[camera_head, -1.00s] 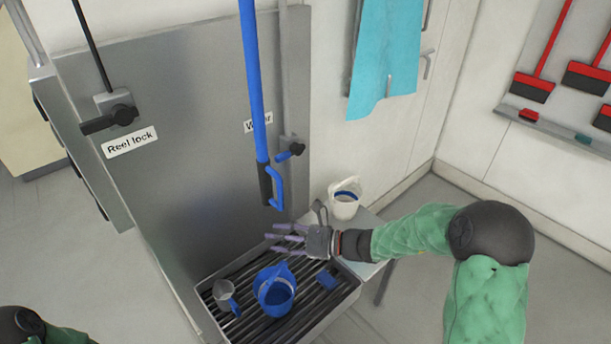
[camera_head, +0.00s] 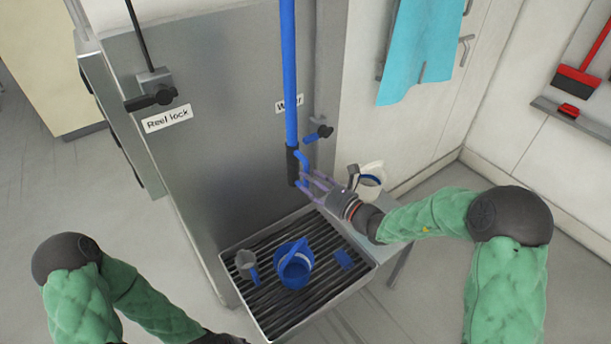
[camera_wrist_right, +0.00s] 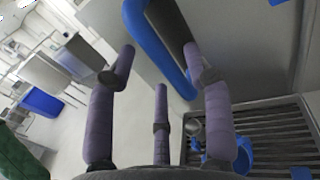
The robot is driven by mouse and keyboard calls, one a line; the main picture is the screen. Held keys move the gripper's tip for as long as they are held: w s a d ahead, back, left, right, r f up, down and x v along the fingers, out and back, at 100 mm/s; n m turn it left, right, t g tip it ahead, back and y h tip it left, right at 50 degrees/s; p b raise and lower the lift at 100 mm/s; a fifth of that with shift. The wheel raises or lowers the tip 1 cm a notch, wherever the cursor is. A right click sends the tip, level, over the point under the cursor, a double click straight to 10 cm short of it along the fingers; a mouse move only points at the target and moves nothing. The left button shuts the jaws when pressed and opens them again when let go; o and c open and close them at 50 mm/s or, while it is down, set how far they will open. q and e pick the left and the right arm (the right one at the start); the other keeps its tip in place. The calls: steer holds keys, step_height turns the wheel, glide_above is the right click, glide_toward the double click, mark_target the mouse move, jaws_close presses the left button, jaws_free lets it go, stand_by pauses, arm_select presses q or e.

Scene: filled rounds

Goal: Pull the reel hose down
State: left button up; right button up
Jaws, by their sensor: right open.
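The blue reel hose (camera_head: 289,80) hangs straight down in front of the steel panel. It ends in a black grip (camera_head: 293,166) with a blue loop handle (camera_head: 302,170). My right gripper (camera_head: 308,178) is beside this end, its purple fingers spread and open. In the right wrist view the open fingers (camera_wrist_right: 160,70) point toward the blue handle (camera_wrist_right: 160,45), which lies between and beyond the outer fingertips; I cannot tell if they touch. My left arm shows at the lower left of the head view, with its gripper out of frame.
A slatted steel drain tray (camera_head: 262,318) below holds a blue jug (camera_head: 295,265), a grey scoop (camera_head: 245,262) and a blue block (camera_head: 343,259). A white bucket (camera_head: 371,178) stands behind my right wrist. A reel lock lever (camera_head: 152,98) and a water valve (camera_head: 321,132) are on the panel.

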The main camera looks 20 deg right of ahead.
steer(key=shift+x, duration=1.35)
steer(key=shift+c, duration=0.3)
jaws_close()
step_height(320, 180, down, 23)
steer(key=b, duration=1.4)
steer(key=shift+b, duration=0.35)
steer(key=shift+s+r, duration=0.1)
